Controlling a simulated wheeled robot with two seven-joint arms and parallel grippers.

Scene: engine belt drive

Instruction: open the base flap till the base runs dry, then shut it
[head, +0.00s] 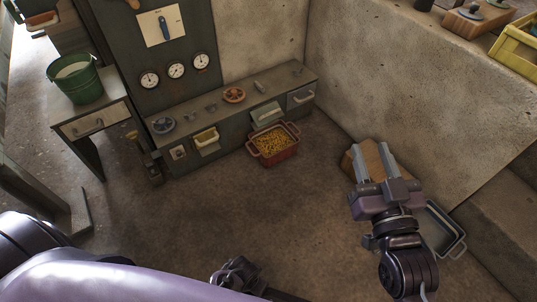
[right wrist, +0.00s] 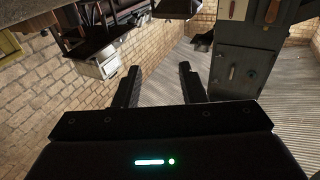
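A long, low grey base unit (head: 233,120) stands against the back wall under the gauge panel. On its front, a pale green flap (head: 267,114) sits right above a red bin (head: 277,155); I cannot tell how far it stands open. The bin on the floor holds yellow bits (head: 273,143). My right gripper (head: 373,150) is open and empty, well to the right of the bin and apart from the base. Its two spread fingers also show in the right wrist view (right wrist: 158,80). Dark parts of my left arm show at the bottom; its fingers are not clear.
A cream scoop-like fitting (head: 206,138) and a grey drawer front (head: 300,97) flank the flap. A green bucket (head: 76,80) stands on a side table at left. A brown block (head: 371,157) and a grey tray (head: 444,232) lie near my right gripper. The middle floor is clear.

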